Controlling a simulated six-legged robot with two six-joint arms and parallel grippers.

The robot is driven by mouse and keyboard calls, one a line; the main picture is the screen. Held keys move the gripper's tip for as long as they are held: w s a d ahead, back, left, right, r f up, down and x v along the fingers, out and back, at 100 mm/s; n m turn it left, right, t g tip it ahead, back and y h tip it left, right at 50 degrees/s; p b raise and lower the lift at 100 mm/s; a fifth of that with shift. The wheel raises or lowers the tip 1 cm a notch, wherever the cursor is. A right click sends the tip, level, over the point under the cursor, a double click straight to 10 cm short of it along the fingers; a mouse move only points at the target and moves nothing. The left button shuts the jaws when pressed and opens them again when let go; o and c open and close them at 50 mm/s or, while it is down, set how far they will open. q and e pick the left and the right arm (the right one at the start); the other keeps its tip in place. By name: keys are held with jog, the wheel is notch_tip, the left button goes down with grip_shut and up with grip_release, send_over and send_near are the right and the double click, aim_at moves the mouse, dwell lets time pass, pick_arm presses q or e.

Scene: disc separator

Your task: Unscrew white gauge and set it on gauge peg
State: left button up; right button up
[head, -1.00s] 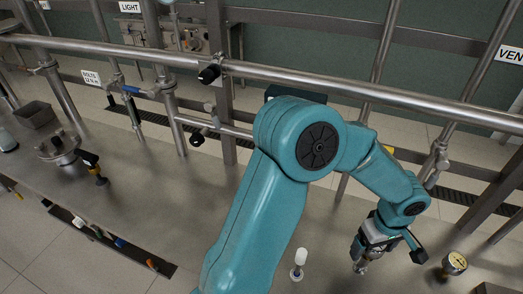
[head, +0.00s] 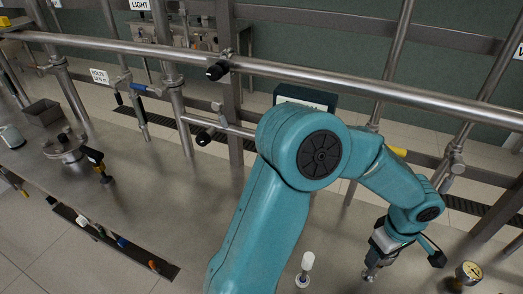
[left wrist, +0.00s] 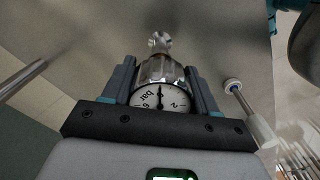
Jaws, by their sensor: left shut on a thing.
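The white gauge (left wrist: 160,99) shows in the left wrist view, with a white dial, black numbers and a metal body that ends in a small fitting. My left gripper (left wrist: 163,88) is shut on its body, with a finger on each side. In the head view my left gripper (head: 378,256) points down over the bench at lower right, with a bit of metal below it. A white-topped post (head: 305,268) on a round base stands to its left; it also shows in the left wrist view (left wrist: 258,125). I cannot tell whether this is the gauge peg. My right gripper is out of view.
A yellow-faced gauge (head: 467,272) sits at the lower right. A long steel rail (head: 300,72) and upright pipes run behind the bench (head: 190,215). A round metal fitting (head: 65,150) and a grey bin (head: 42,112) are at left. The middle of the bench is clear.

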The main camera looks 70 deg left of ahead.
pick_arm(q)
jog(key=shift+n, duration=0.3)
jog(key=shift+f+n+b, duration=0.25)
jog(key=shift+n+b, duration=0.45)
jog(key=shift+b, duration=0.05)
jog(key=shift+n+b, duration=0.3)
jog(key=shift+n, duration=0.2)
jog(key=shift+r+n, duration=0.15)
jog(key=shift+n, duration=0.15)
jog(key=shift+r, duration=0.1)
